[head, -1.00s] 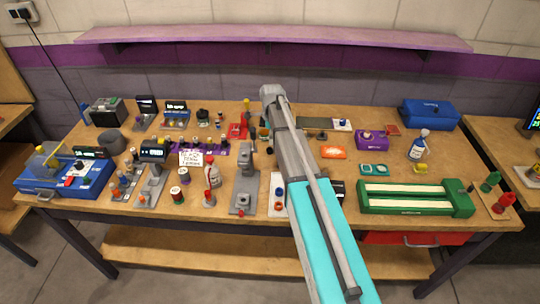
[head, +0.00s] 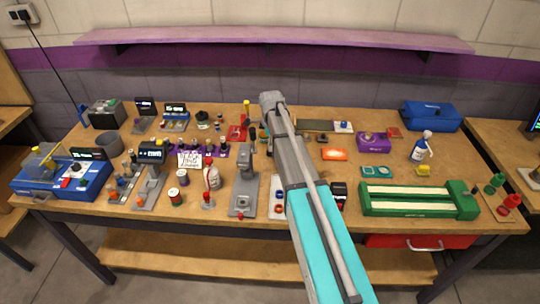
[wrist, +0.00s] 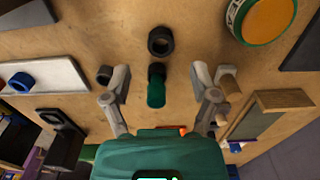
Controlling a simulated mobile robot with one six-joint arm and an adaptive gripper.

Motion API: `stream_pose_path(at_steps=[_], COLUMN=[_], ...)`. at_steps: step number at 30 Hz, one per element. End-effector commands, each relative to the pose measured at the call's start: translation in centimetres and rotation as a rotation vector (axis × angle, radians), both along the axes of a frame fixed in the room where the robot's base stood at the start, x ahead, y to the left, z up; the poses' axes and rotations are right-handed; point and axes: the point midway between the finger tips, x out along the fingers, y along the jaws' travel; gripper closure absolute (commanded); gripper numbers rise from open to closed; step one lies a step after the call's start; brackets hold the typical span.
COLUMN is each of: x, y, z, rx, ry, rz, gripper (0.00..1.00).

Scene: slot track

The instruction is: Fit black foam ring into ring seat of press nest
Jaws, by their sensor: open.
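A black ring (wrist: 160,41), likely the foam ring, lies flat on the wooden bench beyond my fingertips in the wrist view. My gripper (wrist: 160,78) is open, with its fingers spread on either side of a dark green cylinder with a black end (wrist: 156,88). The black ring is apart from both fingers. In the head view my own arm hides the gripper and the ring. A grey press-like stand (head: 243,190) is left of my arm; I cannot tell whether it is the press nest, and no ring seat is clear.
A white plate (wrist: 55,73) with a blue ring is at left in the wrist view. Another small dark ring (wrist: 104,74) is beside the left finger. A round green-rimmed orange piece (wrist: 268,17) is upper right. A green long fixture (head: 415,200) stands right of my arm.

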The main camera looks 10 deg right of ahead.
Motion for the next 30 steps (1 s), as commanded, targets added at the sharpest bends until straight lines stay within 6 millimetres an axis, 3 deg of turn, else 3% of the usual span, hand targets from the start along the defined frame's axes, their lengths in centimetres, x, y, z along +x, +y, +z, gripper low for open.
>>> stream_pose_path(at_steps=[15,30], x=[0.2,0.2], y=[0.3,0.3], z=[-3.9,-4.1], rx=[0.000,0.000], ry=[0.000,0.000], rz=[0.000,0.000], gripper=[0.24,0.24])
